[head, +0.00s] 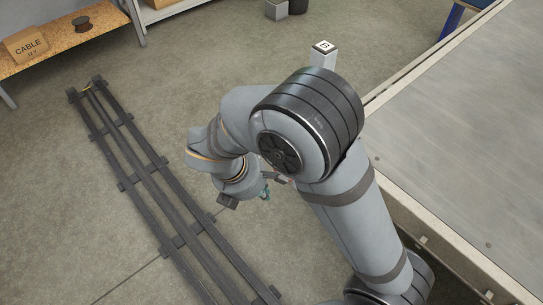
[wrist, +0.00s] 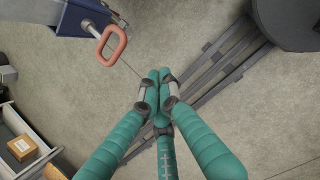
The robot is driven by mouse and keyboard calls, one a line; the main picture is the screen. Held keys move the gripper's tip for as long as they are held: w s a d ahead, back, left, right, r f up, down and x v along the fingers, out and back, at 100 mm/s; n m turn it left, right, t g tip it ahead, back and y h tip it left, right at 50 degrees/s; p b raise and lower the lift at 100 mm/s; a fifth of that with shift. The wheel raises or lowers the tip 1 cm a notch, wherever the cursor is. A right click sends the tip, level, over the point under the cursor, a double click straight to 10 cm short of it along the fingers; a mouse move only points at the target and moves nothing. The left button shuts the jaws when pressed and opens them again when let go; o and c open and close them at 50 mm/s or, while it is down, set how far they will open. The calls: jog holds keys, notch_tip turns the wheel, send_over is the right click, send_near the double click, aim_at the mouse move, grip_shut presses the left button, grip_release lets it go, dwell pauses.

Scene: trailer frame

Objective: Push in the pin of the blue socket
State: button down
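A pin with an orange-red loop handle (wrist: 122,46) sticks out of that end on a short pale shank. My gripper (wrist: 159,74) has teal segmented fingers, and their tips meet with nothing visible between them. It is to the right of and below the loop in the picture, apart from it. In the head view only a bit of teal finger (head: 265,191) shows beside my arm. I cannot make out the blue socket in the head view.
A trailer deck (head: 470,130) with a raised edge fills the right of the head view. Long dark rails (head: 165,200) lie on the floor at left. A bench (head: 60,45) holds a CABLE box and a spool. A cardboard box (wrist: 21,147) sits on a shelf at lower left.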

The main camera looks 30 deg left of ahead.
jog(key=s+a+r+n+p, duration=0.2)
jog(key=a+r+p, duration=0.1)
jog(key=r, duration=0.2)
jog(key=shift+a+r+t+p, duration=0.2)
jog(key=shift+t+p, duration=0.1)
jog(key=shift+t, duration=0.1)
jog(key=w+d+f+b, duration=0.2)
jog(key=w+f, duration=0.6)
jog(key=shift+d+f+b, duration=0.2)
jog(key=shift+d+b, duration=0.05)
jog(key=shift+b, duration=0.05)
